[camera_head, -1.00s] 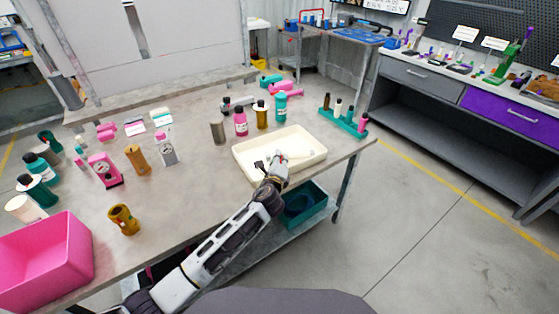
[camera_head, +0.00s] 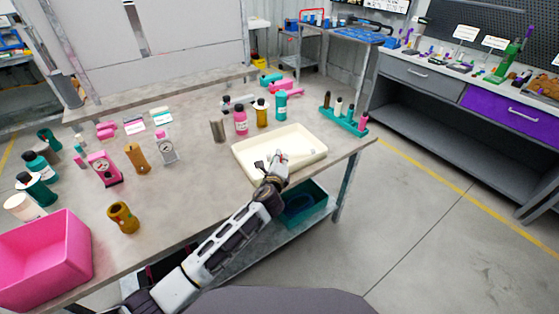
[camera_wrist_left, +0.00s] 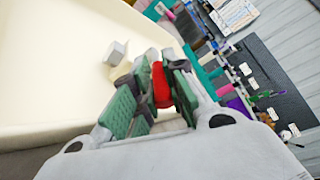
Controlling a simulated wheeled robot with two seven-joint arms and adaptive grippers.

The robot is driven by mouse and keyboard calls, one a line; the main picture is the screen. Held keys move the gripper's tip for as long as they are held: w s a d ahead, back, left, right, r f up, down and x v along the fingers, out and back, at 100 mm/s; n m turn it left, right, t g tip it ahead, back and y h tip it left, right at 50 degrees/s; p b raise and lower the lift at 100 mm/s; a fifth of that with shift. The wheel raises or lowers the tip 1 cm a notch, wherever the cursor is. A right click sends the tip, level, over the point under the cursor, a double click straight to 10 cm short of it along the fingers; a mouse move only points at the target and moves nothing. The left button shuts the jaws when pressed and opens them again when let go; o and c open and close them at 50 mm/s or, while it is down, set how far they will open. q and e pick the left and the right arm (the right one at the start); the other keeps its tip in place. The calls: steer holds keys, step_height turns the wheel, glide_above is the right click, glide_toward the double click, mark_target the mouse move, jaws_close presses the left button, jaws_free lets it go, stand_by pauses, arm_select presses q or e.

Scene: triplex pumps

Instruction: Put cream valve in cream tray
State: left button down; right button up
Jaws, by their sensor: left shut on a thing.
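The cream tray (camera_head: 302,148) lies on the table near its right front edge. My left gripper (camera_head: 277,166) reaches in over the tray's near side. In the left wrist view, the gripper (camera_wrist_left: 152,92) is shut on a small piece with a red part (camera_wrist_left: 161,86) and pale cream ends, which I take as the cream valve. The fingers hide much of it. The tray's pale floor (camera_wrist_left: 55,60) fills the left of that view. I cannot tell whether the valve touches the tray. My right gripper is not in view.
A teal rack (camera_head: 345,122) stands beyond the tray's right end. Bottles (camera_head: 241,122) and a grey cylinder (camera_head: 218,131) stand behind it. A brown-yellow cup (camera_head: 123,218) and a pink bin (camera_head: 45,255) are at the left. A teal bin (camera_head: 305,205) sits below the tabletop.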

arm_select(q)
steer(key=shift+s+f+b, duration=0.25)
steer(key=shift+f+b, duration=0.05)
steer(key=shift+f, duration=0.65)
steer(key=c, duration=1.4)
jaws_free()
steer(key=shift+c, duration=0.2)
steer(key=shift+s+f, duration=0.1)
steer(key=shift+s, duration=0.05)
steer(key=shift+o, duration=0.4)
steer(key=r+v, duration=0.1)
steer(key=v, duration=0.8)
steer(key=shift+s, duration=0.2)
steer(key=shift+s+a+r, duration=0.1)
steer(key=shift+s+r, duration=0.6)
steer(key=shift+s, duration=0.2)
